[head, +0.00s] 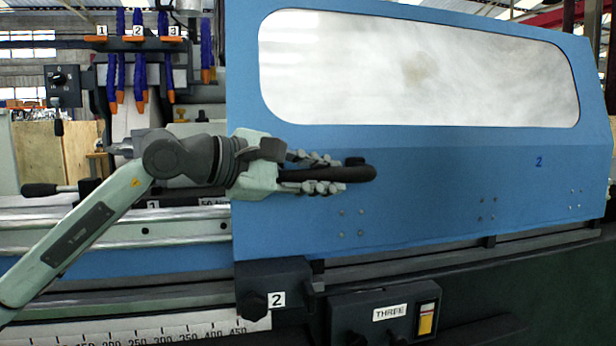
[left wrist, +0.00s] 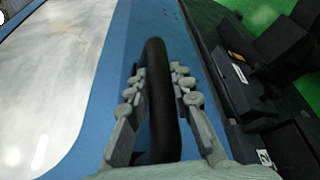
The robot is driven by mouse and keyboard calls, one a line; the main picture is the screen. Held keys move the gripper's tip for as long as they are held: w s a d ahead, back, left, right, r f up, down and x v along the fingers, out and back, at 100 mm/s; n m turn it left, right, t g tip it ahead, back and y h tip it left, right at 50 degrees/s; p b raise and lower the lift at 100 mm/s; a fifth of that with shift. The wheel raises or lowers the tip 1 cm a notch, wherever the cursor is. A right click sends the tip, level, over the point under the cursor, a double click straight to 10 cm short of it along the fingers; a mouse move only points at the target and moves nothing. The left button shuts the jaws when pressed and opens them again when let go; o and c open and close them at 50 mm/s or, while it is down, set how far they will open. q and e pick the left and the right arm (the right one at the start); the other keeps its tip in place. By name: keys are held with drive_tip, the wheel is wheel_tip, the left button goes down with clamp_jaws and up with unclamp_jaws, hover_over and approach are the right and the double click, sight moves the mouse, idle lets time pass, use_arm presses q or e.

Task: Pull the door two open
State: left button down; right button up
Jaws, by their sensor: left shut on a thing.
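Door two (head: 430,170) is a large blue panel with a long window, marked with a blue "2" at its right. It fills the middle and right of the head view. Its black bar handle (head: 355,174) sticks out near the door's left part. My left gripper (head: 335,173) comes in from the left and has its fingers on both sides of the handle. In the left wrist view the black handle (left wrist: 158,100) runs between the two fingers, and the gripper is shut on it. My right gripper is not in view.
Below the door runs a rail (head: 480,246). A black block labelled 2 (head: 277,285) and a control box labelled THREE (head: 390,311) jut out under it. Blue hoses (head: 139,60) with number tags hang at the upper left. A switch box (head: 62,86) hangs at the far left.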

use_arm(q)
drive_tip(key=shift+d, duration=0.1)
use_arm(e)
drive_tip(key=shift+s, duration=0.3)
use_arm(q)
drive_tip(key=c, duration=1.3)
unclamp_jaws()
drive_tip(key=v, duration=1.2)
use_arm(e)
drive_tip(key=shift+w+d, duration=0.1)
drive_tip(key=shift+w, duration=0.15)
